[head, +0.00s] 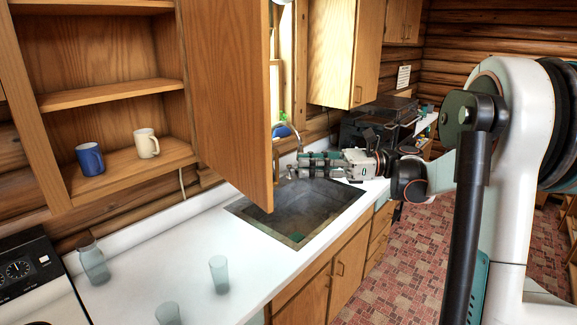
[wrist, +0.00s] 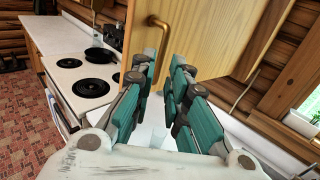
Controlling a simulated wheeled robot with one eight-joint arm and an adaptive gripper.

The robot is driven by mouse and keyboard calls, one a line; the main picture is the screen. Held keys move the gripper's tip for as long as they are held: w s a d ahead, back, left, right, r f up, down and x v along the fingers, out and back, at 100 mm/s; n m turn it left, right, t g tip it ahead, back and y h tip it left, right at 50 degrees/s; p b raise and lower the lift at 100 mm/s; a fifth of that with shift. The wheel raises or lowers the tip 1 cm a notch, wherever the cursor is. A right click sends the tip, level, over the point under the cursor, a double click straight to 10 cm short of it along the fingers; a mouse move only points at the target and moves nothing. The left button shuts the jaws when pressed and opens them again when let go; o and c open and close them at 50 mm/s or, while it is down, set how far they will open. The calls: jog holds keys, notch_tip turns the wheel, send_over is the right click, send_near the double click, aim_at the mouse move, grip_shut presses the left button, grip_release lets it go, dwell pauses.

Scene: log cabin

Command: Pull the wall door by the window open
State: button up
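The wooden wall door (head: 228,90) beside the window stands swung out from its cabinet, whose shelves are exposed in the head view. In the wrist view the door's panel (wrist: 205,38) fills the top middle, with a curved brass handle (wrist: 161,36) on it. My gripper (head: 291,166) is over the sink, to the right of the door's lower edge. In the wrist view my gripper (wrist: 166,68) has its teal fingers apart with nothing held between them. The handle lies just past the fingertips; I cannot tell whether they touch it. The handle is hidden in the head view.
A blue mug (head: 90,159) and a cream mug (head: 146,143) stand on the cabinet's lower shelf. Glasses (head: 219,274) stand on the white counter (head: 185,255). The sink (head: 300,208) is below my gripper. Another wall cabinet (head: 335,50) hangs right of the window (head: 287,75).

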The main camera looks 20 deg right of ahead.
jog(key=v, duration=0.4)
dwell(0.5)
